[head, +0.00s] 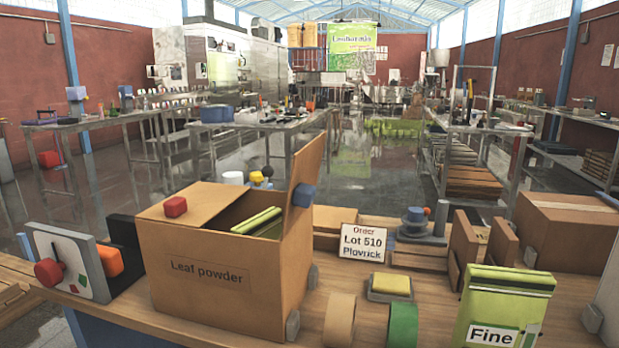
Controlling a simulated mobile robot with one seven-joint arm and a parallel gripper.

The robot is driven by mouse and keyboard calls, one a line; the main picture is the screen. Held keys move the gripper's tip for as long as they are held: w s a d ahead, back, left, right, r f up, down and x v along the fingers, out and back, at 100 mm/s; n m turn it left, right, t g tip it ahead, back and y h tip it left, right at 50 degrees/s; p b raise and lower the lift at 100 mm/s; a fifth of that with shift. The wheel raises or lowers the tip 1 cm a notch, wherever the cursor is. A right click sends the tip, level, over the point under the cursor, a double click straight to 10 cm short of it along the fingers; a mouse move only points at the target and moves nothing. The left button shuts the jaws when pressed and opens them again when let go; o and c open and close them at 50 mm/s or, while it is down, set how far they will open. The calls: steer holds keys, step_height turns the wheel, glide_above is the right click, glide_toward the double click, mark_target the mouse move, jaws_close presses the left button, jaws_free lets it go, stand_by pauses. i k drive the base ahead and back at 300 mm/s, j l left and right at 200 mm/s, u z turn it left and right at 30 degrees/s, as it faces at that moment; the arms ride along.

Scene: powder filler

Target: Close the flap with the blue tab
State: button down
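A brown cardboard box (215,295) labelled "Leaf powder" stands on the wooden table at the front. Its flap with the blue tab (304,195) is the right flap (310,152), which stands up, leaning slightly to the right. The left flap (205,199), with a red tab (175,206), lies folded down over the left part of the opening. Green packets (258,221) show in the uncovered part. My gripper is not in this view.
Grey blocks (292,325) stand against the box's right side. A panel with a red knob (68,262) is left of it. Tape rolls (340,318), an order sign (362,243) and a "Fine" packet (500,305) stand to the right. Space above the box is clear.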

mark_target(307, 164)
steer(key=z, duration=0.6)
steer(key=j+z, duration=0.2)
steer(key=z, duration=0.3)
steer(key=k+j+z, duration=0.15)
steer(key=z, duration=0.3)
steer(key=k+j, duration=0.2)
